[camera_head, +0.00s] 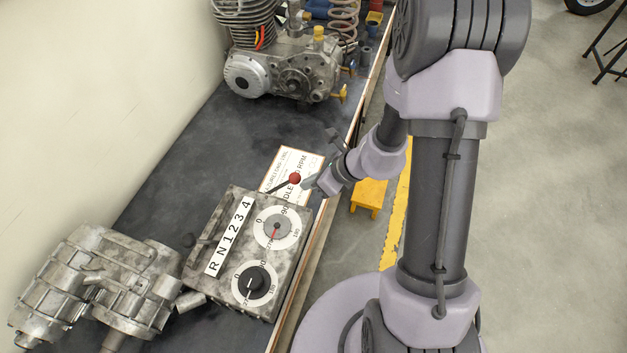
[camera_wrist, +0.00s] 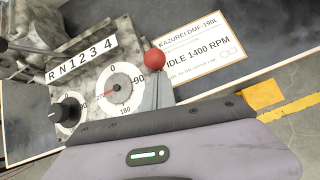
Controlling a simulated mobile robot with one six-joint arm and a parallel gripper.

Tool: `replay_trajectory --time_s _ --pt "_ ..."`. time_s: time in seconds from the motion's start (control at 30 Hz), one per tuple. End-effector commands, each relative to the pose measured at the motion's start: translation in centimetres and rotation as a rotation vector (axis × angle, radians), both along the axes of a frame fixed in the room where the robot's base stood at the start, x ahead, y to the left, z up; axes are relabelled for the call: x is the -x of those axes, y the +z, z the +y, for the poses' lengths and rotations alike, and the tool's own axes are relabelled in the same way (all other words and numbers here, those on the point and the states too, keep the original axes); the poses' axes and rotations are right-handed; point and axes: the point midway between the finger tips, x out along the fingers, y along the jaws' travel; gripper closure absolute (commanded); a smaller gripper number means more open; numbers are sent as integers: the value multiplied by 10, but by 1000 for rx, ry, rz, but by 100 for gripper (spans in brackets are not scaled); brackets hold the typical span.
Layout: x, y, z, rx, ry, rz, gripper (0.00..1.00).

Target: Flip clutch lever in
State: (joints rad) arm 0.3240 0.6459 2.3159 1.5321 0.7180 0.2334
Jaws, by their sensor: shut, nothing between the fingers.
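The grey metal control box (camera_head: 222,203) lies on the dark bench, with a lever ending in a red ball knob (camera_head: 294,178) at its far right edge. The lever's dark rod slants up from the box to the knob. The red knob also shows in the wrist view (camera_wrist: 154,59), at the tips of my fingers. My gripper (camera_head: 309,184) is shut and empty, just right of the knob. Its fingers (camera_wrist: 157,92) point at the knob in the wrist view; whether they touch it I cannot tell. The lever's base is partly hidden.
The box carries an R N 1 2 3 4 strip (camera_head: 229,236), an upper dial (camera_head: 277,229) and a black knob (camera_head: 254,281). A white idle-speed placard (camera_head: 283,160) lies behind it. An engine (camera_head: 285,70) stands farther back, and a gearbox casing (camera_head: 100,280) at left.

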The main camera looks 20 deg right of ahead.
Motion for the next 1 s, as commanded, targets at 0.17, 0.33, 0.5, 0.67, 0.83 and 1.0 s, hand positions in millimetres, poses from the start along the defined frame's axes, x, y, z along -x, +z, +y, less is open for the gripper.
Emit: replay_trajectory --time_s 0.17,0.33,0.5,0.67,0.83,1.0 --pt "-11 30 17 100 7 70 100" --pt "-25 46 36 218 9 152 100" --pt "-38 51 54 243 4 174 100" --pt "-50 54 70 240 3 174 100" --pt "-59 56 83 240 4 172 100" --pt "-66 57 90 240 2 173 100"
